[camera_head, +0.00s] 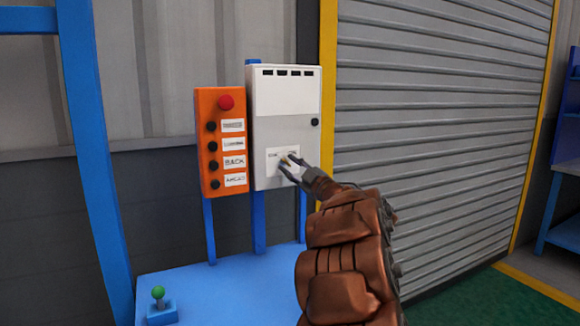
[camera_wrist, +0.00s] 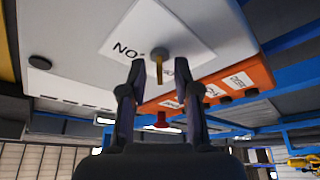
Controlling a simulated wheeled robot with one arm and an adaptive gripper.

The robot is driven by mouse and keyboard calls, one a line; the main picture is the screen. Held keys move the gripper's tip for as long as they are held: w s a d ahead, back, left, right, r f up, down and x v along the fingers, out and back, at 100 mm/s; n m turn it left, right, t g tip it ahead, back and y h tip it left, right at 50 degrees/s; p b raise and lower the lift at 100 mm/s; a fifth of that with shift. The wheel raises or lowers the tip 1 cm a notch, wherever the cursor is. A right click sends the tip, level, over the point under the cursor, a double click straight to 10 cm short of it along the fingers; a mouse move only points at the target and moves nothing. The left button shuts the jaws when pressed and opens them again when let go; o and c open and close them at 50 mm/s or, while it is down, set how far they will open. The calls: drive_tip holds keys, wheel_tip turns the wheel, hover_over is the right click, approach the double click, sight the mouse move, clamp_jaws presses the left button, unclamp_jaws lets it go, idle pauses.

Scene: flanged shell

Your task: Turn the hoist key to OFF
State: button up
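The hoist key is a small brass-coloured piece (camera_wrist: 159,66) on a round boss. It sticks out of a white label (camera_wrist: 190,42) on the white control box (camera_head: 284,110).
An orange button panel (camera_head: 221,143) with a red knob and several black buttons stands left of the box. A blue table (camera_head: 235,290) with a green-knobbed lever (camera_head: 160,305) lies below. A grey roller shutter (camera_head: 430,130) in a yellow frame is to the right.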

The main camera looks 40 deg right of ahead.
drive_tip(key=v, duration=1.1)
drive_tip(key=shift+s, duration=0.1)
idle(0.5)
